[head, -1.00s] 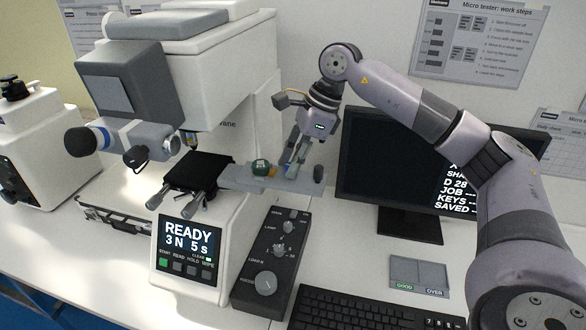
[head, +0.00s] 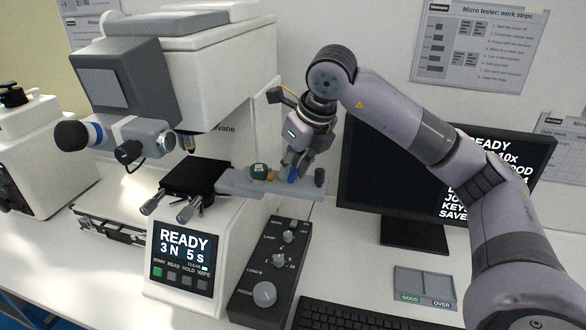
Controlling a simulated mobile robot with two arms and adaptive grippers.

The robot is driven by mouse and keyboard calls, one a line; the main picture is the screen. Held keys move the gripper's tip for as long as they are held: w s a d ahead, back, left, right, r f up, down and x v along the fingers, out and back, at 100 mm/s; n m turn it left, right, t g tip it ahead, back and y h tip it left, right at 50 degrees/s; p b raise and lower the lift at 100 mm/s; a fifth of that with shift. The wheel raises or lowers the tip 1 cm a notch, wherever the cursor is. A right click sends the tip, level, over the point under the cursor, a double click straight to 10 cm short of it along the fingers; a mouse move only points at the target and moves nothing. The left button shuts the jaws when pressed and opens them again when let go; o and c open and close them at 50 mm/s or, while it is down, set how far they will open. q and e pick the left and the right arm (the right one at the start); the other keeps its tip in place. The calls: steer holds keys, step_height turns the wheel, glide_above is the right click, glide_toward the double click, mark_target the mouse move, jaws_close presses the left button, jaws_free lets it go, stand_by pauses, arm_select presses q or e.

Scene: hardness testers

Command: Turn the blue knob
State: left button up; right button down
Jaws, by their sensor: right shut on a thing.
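A small blue knob (head: 292,178) shows on the grey shelf (head: 235,184) that juts out to the right of the white hardness tester's stage. My right gripper (head: 290,172) reaches down to it from above and is shut on it. The fingers cover much of the knob, so its full shape is hidden. A green knob (head: 258,171) and a small yellow one (head: 271,175) sit to its left on the same shelf, and a dark knob (head: 319,177) stands to its right. My left gripper is out of view.
The tester's display (head: 185,245) reads READY, 3 N 5 s. A dark control box (head: 268,275) with several knobs stands in front of the shelf. A monitor (head: 375,190) is behind my right arm, with a keyboard (head: 350,316) and a grey tray (head: 425,284) in front.

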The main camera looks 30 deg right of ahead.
steer(key=m+h, duration=0.1)
steer(key=m, duration=0.3)
steer(key=shift+m+h+b, duration=0.3)
steer(key=shift+m+h, duration=0.1)
steer(key=shift+r, duration=0.1)
stand_by(0.4)
steer(key=c, duration=1.4)
jaws_free()
steer(key=shift+a, duration=0.1)
steer(key=v, duration=1.1)
steer(key=shift+r, duration=0.4)
steer(key=shift+s, duration=0.15)
